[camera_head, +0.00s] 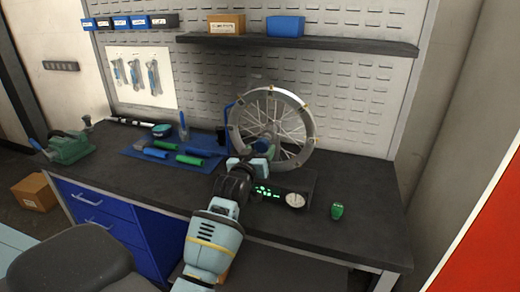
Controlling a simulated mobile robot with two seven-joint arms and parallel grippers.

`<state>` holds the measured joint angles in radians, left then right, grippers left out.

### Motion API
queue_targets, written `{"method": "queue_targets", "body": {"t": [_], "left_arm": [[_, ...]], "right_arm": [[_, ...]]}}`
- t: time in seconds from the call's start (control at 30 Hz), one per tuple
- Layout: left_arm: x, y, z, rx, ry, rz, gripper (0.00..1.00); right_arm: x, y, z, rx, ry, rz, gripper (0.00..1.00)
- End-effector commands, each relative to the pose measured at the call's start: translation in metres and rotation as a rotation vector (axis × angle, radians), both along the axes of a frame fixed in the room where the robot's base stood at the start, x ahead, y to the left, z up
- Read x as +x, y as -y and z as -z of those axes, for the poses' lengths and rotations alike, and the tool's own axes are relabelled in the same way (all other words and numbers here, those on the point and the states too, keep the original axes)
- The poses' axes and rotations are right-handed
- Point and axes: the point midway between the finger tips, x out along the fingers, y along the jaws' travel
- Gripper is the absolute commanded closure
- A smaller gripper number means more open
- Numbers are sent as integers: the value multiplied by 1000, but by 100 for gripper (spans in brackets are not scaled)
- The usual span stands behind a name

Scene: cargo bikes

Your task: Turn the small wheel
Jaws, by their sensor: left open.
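A small spoked wheel (306,128) with a grey rim stands upright in a stand on the dark workbench (350,225). The stand has a black base (290,186) with a green lit display and a round white dial. My left arm reaches up from the bottom middle. My left gripper (250,158) is open in front of the wheel's lower left part and hides some of the spokes and rim. I cannot tell whether its fingers touch the wheel. My right gripper is not in view.
A blue mat (140,151) with several tools lies left of the wheel. A green vise (68,147) sits at the bench's left end. A small green object (337,211) lies right of the stand. A dark shelf (340,45) hangs above.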

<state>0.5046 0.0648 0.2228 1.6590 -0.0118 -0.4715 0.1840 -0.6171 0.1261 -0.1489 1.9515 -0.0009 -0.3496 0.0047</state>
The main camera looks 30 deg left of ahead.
Motion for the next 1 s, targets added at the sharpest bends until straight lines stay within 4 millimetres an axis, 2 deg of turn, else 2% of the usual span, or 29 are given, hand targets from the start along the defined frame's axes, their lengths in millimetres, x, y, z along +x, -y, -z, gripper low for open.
{"method": "queue_targets", "body": {"t": [0.2, 0.57, 1.0], "left_arm": [[14, -3, -3, 1, 3, 0, 37], [17, -4, -1, 1, 2, 1, 37], [17, -4, -1, 1, 2, 1, 95]], "right_arm": [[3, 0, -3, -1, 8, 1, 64], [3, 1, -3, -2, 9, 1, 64], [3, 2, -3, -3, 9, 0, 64]]}}
